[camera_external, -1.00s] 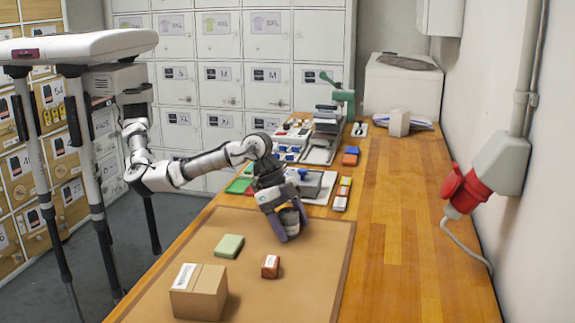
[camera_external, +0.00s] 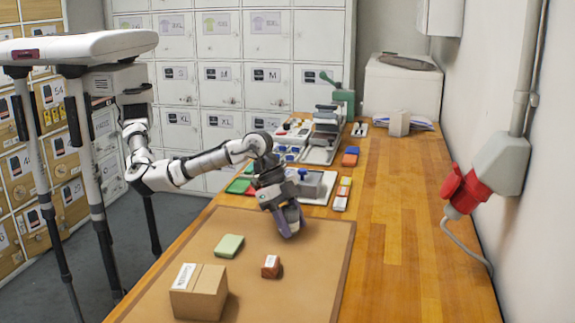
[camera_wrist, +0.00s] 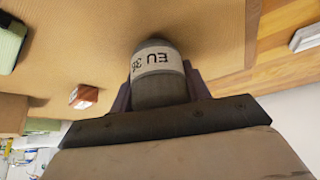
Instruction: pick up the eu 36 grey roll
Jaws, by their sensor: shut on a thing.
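The grey roll (camera_wrist: 160,92) has a pale band marked "EU 36", upside down in the wrist view. My gripper (camera_external: 290,222) is shut on it, with a purple finger on each side of the roll in the wrist view. In the external view the gripper is low over the far part of the brown mat (camera_external: 325,245), and the fingers mostly hide the roll (camera_external: 292,214). I cannot tell whether the roll touches the mat.
A green block (camera_external: 229,246), a small red-brown box (camera_external: 271,266) and a cardboard box (camera_external: 198,292) lie on the mat nearer the camera. Trays and stamps (camera_external: 318,150) crowd the bench behind the gripper. The wooden bench (camera_external: 410,230) is clear on the right.

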